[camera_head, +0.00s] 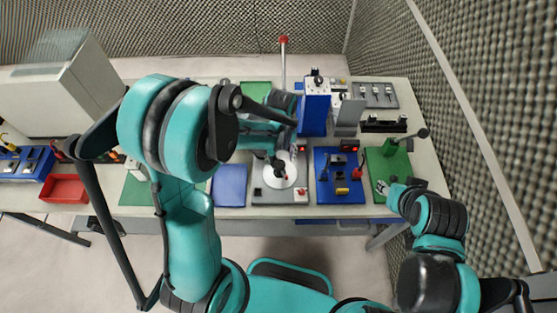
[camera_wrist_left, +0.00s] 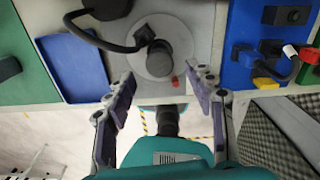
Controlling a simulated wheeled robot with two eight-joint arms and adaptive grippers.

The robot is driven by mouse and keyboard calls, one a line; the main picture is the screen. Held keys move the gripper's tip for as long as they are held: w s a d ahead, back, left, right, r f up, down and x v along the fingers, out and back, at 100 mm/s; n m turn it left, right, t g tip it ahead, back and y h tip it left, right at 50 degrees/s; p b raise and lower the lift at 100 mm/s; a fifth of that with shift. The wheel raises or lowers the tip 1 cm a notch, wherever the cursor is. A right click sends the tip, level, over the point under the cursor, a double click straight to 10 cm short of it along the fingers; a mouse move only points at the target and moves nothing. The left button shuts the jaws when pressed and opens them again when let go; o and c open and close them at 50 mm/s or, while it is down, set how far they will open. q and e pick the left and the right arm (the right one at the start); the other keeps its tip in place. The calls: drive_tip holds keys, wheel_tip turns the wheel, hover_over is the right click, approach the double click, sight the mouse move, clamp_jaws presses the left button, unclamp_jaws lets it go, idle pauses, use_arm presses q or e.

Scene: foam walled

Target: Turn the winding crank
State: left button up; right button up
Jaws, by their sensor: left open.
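A round pale dial (camera_wrist_left: 145,62) lies on a grey panel, with a dark crank knob (camera_wrist_left: 157,62) standing on it and a dark arm reaching to the upper left. A small red mark sits at the dial's near edge. In the head view the dial (camera_head: 281,180) is partly covered by my left arm. My left gripper (camera_wrist_left: 161,76) is open, its fingers on either side of the near part of the dial, with the knob just beyond the fingertips; I see no grip on it. My right gripper (camera_head: 382,187) is over the green board at right, its jaws too small to read.
A blue board (camera_head: 328,187) with switches adjoins the dial panel on the right, and a flat blue plate (camera_head: 229,187) on the left. A green board (camera_head: 378,170) carries a black-knobbed lever. A blue block (camera_head: 314,115) stands behind. A red tray (camera_head: 65,189) lies far left.

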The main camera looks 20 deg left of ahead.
sight(280, 164)
use_arm(q)
drive_tip(key=shift+f, duration=1.85)
drive_tip(key=shift+c, duration=0.4)
drive_tip(key=c, duration=1.1)
drive_tip(key=shift+n+b, duration=0.55)
drive_tip(key=shift+n, duration=0.05)
